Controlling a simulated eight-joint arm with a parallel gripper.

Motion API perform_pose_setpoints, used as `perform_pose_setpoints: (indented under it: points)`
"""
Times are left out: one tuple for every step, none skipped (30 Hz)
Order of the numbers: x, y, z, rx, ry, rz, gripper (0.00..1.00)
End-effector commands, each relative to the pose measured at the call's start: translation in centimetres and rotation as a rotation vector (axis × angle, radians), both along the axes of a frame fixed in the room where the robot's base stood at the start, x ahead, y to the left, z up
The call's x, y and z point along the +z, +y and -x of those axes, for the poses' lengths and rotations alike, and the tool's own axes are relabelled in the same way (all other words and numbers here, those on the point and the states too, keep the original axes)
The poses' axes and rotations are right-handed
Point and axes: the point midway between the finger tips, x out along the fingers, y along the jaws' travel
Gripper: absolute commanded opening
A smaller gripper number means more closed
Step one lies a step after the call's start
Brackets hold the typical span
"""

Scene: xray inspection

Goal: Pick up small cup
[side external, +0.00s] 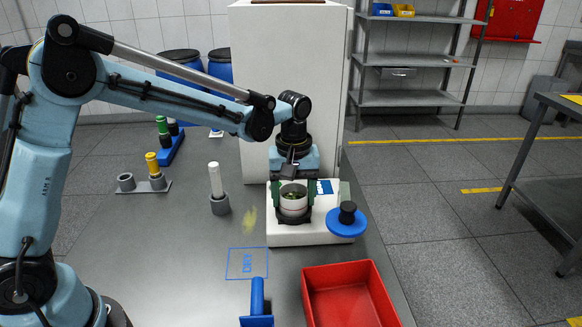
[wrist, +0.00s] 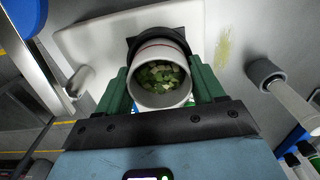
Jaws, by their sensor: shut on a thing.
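A small white cup (side external: 293,204) with green pieces inside stands upright at the white device, in or just over a black round holder (side external: 292,219); I cannot tell if it is seated. In the wrist view the cup (wrist: 158,98) shows its open mouth, a thin red line on its inner wall and green bits at the bottom. My gripper (side external: 293,190) has its green fingers on both sides of the cup, shut on it. In the wrist view the fingers (wrist: 160,90) flank the cup, and the black holder (wrist: 150,38) shows behind it.
A blue disc with a black knob (side external: 347,217) lies on the device's right side. A red bin (side external: 350,295) and a blue-handled tool (side external: 257,300) are in front. A grey holder with a white stick (side external: 218,195) stands left. A yellowish smear (side external: 251,218) marks the table.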

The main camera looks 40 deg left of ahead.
Motion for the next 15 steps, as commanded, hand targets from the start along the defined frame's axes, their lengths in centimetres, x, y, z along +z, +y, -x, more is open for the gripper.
perform_pose_setpoints:
  points:
    - [0.3, 0.0, 0.0, 0.000, 0.000, 0.000, 0.38]
    - [0.5, 0.0, 0.0, 0.000, 0.000, 0.000, 0.38]
    - [0.8, 0.0, 0.0, 0.000, 0.000, 0.000, 0.38]
    - [1.1, 0.0, 0.0, 0.000, 0.000, 0.000, 0.38]
    - [1.5, 0.0, 0.0, 0.000, 0.000, 0.000, 0.38]
    - [2.0, 0.0, 0.0, 0.000, 0.000, 0.000, 0.38]
    - [2.5, 0.0, 0.0, 0.000, 0.000, 0.000, 0.38]
    - [3.0, 0.0, 0.0, 0.000, 0.000, 0.000, 0.38]
    - [3.7, 0.0, 0.0, 0.000, 0.000, 0.000, 0.38]
    - [4.2, -0.2, 0.2, -0.002, 0.000, 0.000, 0.38]
    - [4.6, -1.0, 0.7, -0.005, 0.001, 0.001, 0.38]
    - [5.1, -1.7, 1.4, -0.007, 0.001, 0.001, 0.38]
    - [5.5, -2.3, 1.8, -0.006, 0.000, 0.000, 0.38]
    - [5.9, -2.8, 2.2, -0.007, 0.000, 0.000, 0.38]
    - [6.5, -3.6, 2.8, -0.006, 0.000, 0.000, 0.38]
